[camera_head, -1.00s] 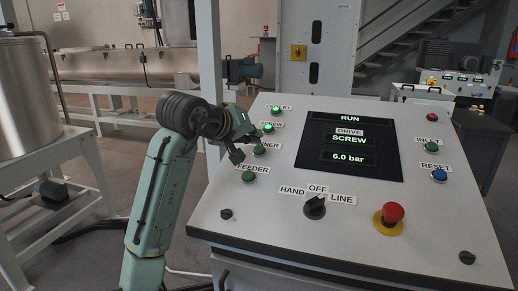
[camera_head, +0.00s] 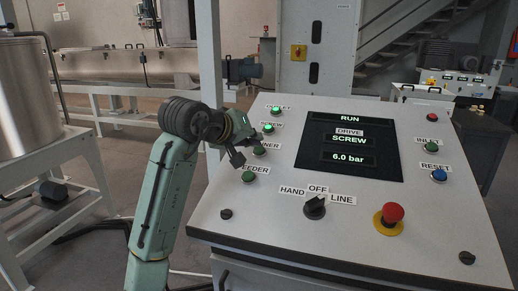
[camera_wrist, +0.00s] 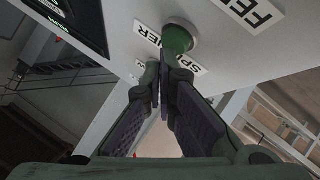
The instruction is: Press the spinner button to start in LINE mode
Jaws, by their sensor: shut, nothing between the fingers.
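The spinner button (camera_head: 259,150) is green and unlit on the left side of the sloped panel (camera_head: 255,215). In the wrist view the green button (camera_wrist: 178,38) stands by its SPINNER label, just beyond the fingertips. My gripper (camera_head: 238,159) is at the panel's left edge, left of the spinner button and above the feeder button (camera_head: 248,176).
The outlet (camera_head: 275,109) and screw (camera_head: 268,128) buttons glow green. A red emergency stop (camera_head: 393,213), a blue reset button (camera_head: 439,175) and a green inlet button (camera_head: 431,147) are on the right.

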